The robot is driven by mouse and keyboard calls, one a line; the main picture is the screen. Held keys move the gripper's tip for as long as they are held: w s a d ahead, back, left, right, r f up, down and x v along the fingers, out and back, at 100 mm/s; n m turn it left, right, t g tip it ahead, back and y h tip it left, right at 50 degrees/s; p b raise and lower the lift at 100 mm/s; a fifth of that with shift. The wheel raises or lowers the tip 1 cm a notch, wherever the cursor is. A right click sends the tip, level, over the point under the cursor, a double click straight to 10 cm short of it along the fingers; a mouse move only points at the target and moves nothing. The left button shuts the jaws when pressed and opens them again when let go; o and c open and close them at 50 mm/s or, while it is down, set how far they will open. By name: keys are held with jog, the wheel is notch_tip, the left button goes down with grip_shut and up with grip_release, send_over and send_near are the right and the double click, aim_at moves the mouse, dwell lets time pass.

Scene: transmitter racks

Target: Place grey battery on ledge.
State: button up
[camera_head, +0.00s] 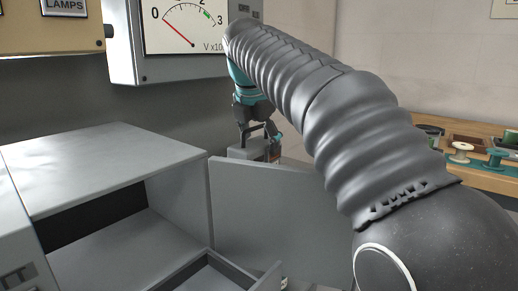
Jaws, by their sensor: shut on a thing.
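My gripper (258,130) is at the centre of the head view, below the voltmeter and pointing down. It is shut on the grey battery (239,153), a small boxy thing with a reddish part beside it. The battery is just behind the upper edge of an upright grey panel, which hides its lower part. I cannot tell whether it touches a surface underneath. The ledge cannot be told for certain; a flat grey cabinet top (95,160) lies to the left of the gripper.
My arm covers the centre right. The grey panel (270,215) stands beside the open cabinet, with an open drawer (215,272) in front. A voltmeter (180,25) hangs above. A wooden bench (485,183) with spools (460,148) is at the right.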

jog(key=shift+f, duration=0.55)
jog(key=shift+f, duration=0.1)
jog(key=o, duration=1.8)
jog(key=shift+f, duration=0.1)
jog(key=p+v, duration=0.3)
jog(key=v, duration=0.9)
